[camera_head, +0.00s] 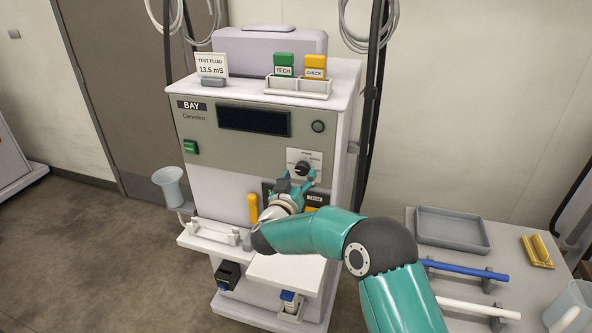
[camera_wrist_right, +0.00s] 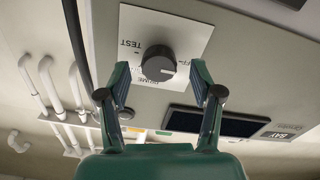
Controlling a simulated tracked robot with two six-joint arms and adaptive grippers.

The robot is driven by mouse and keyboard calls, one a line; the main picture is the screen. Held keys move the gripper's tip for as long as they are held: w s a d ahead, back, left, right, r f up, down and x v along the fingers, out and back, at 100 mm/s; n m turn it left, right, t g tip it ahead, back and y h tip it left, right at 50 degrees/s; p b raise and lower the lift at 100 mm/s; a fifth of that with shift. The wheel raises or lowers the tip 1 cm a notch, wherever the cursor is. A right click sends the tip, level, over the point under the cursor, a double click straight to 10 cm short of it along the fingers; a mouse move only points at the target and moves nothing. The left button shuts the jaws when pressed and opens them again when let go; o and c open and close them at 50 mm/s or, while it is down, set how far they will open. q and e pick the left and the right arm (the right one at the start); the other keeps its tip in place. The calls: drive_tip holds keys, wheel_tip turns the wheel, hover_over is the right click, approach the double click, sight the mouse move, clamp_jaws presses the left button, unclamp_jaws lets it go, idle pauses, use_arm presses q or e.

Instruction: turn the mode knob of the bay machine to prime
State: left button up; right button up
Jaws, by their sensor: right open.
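The bay machine (camera_head: 195,125) stands upright with its front panel facing me. Its dark round mode knob (camera_head: 303,168) sits on a white label plate (camera_head: 312,156) at the right of the panel. In the right wrist view the knob (camera_wrist_right: 158,66) shows a small white mark on its face. The words TEST and PRIME are readable on the plate (camera_wrist_right: 190,35); another label is partly hidden by a finger. My right gripper (camera_head: 298,178) is open at the knob, with its fingertips (camera_wrist_right: 160,72) on either side and visible gaps. My left gripper is not in view.
Green and yellow blocks in a white holder (camera_head: 298,90) and a test fluid sign (camera_head: 212,66) stand on top. A yellow handle (camera_head: 253,208) and a shelf (camera_head: 285,272) are below. A side table (camera_head: 425,264) at the right holds a grey tray (camera_head: 452,230) and rods.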

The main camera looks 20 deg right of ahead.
drive_tip(key=shift+x, duration=1.15)
